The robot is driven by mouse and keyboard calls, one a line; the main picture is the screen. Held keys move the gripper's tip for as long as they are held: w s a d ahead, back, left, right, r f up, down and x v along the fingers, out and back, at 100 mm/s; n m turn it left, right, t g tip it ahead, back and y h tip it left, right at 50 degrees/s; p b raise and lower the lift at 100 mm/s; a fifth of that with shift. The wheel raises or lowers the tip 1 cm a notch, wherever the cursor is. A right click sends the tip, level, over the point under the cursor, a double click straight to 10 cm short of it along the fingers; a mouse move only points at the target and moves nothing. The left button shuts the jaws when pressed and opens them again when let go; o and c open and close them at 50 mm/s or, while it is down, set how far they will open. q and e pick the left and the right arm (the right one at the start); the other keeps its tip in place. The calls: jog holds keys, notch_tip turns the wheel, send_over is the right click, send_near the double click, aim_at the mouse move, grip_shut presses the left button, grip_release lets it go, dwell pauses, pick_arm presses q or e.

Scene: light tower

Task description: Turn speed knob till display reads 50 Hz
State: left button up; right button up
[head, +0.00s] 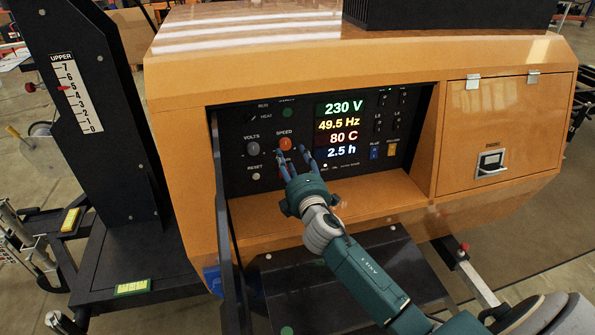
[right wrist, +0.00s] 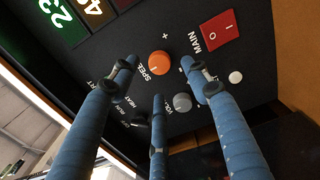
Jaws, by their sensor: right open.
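The orange speed knob (head: 285,143) is on the dark control panel, right of the grey volts knob (head: 253,148). The display (head: 338,125) reads 230 V, 49.5 Hz, 80 C and 2.5 h. My right gripper (head: 294,157) is open in front of the panel, its blue fingers pointing at the speed knob. In the right wrist view, the speed knob (right wrist: 159,63) shows between the spread fingers of the right gripper (right wrist: 158,72). I see no finger closed on it; whether any finger touches it I cannot tell. My left gripper is not in view.
The panel sits recessed in an orange housing (head: 190,110), with side walls and a lower ledge. A red main switch (right wrist: 220,33) and the volts knob (right wrist: 182,102) lie close to the fingers. A closed orange door (head: 505,115) is at the right. A dark mast (head: 95,95) stands at left.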

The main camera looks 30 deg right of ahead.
jog(key=v, duration=0.7)
dwell(0.3)
